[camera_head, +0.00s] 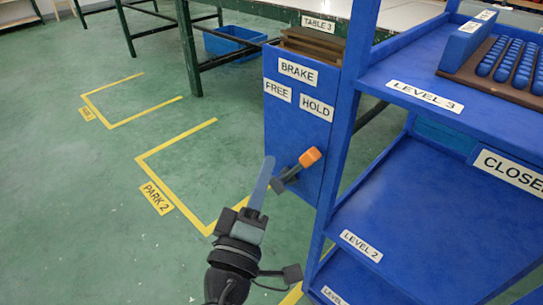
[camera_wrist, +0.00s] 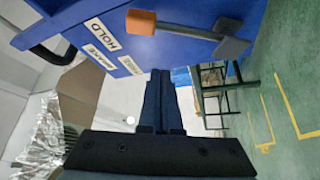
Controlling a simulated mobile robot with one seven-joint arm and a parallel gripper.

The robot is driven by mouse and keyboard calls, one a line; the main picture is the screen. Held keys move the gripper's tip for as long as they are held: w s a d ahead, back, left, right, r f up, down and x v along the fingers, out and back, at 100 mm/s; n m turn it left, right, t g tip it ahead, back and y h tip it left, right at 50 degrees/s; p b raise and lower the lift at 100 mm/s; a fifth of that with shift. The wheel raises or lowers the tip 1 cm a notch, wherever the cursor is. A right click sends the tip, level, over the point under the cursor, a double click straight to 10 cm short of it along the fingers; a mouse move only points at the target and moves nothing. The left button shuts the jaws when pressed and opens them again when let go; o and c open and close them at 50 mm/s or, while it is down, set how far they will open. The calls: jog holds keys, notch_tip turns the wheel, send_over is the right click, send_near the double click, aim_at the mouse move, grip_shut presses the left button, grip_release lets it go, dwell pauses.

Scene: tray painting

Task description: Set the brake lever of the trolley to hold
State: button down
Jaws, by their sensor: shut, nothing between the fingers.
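The brake lever (camera_head: 309,157) has an orange knob and a dark shaft on the blue brake panel (camera_head: 291,135) of the trolley. Its knob end points up and to the right, to the side of the HOLD label (camera_head: 317,107) and away from the FREE label (camera_head: 277,91). My gripper (camera_head: 269,160) is shut and empty, its fingers just left of the lever's pivot. In the wrist view the orange knob (camera_wrist: 140,22) and shaft lie beyond the shut fingertips (camera_wrist: 160,72). I cannot tell whether the fingers touch the lever.
The trolley's shelves, LEVEL 3 (camera_head: 425,97) and LEVEL 2 (camera_head: 361,245), stand to the right, with a rack of blue pieces (camera_head: 508,62) on top. Yellow floor marks, one labelled PARK 2 (camera_head: 157,198), lie on open green floor at left. A blue bin (camera_head: 235,40) sits behind.

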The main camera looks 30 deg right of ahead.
jog(key=v, duration=0.6)
dwell(0.4)
